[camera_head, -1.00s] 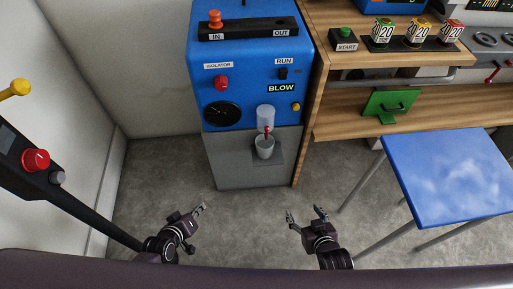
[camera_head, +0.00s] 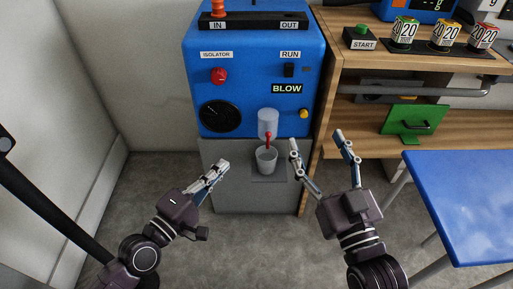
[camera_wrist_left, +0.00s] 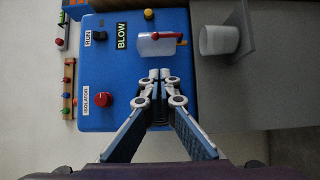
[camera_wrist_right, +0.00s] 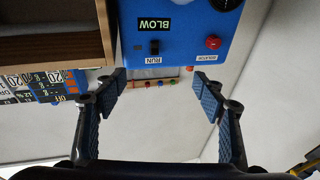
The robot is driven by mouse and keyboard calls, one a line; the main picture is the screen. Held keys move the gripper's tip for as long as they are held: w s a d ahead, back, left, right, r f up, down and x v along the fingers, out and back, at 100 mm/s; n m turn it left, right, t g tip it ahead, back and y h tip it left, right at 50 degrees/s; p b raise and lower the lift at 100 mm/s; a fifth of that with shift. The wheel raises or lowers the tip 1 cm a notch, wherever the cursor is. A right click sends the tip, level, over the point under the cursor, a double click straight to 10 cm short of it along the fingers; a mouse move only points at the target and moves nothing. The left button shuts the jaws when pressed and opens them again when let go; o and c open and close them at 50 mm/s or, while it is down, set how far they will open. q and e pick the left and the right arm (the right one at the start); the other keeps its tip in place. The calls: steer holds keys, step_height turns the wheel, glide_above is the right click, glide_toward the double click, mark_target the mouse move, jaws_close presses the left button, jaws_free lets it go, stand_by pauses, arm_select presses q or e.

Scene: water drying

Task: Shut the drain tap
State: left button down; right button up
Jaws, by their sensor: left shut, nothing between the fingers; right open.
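The drain tap (camera_head: 267,141) is a small red lever under the clear bowl (camera_head: 268,120) on the front of the blue machine. It points down toward a grey cup (camera_head: 265,162) on a small shelf. In the left wrist view the red tap (camera_wrist_left: 168,35) lies between the bowl and the cup (camera_wrist_left: 218,40). My left gripper (camera_head: 222,168) is shut and empty, in front of the machine, left of the cup and apart from it. My right gripper (camera_head: 317,141) is open and empty, right of the tap, in front of the machine's right edge.
The machine carries a red isolator knob (camera_head: 219,75), a black RUN switch (camera_head: 289,70) and a dial (camera_head: 220,116). A wooden shelf unit (camera_head: 340,135) stands to its right. A blue-topped table (camera_head: 465,205) is at right. The floor in front is clear.

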mark_target(268, 141)
arm_select(q)
steer(key=x, duration=0.4)
steer(key=d+x, duration=0.1)
steer(key=x, duration=0.3)
steer(key=s+b+x, duration=0.1)
steer(key=x, duration=0.3)
steer(key=shift+d, duration=0.35)
steer(key=shift+w+d, duration=0.1)
steer(key=shift+d, duration=0.4)
arm_select(e)
step_height(268, 141, up, 6)
steer(key=s+t+y, duration=0.1)
steer(key=s+t, duration=0.1)
steer(key=t, duration=0.1)
steer(key=shift+a, duration=0.15)
steer(key=shift+w, duration=0.1)
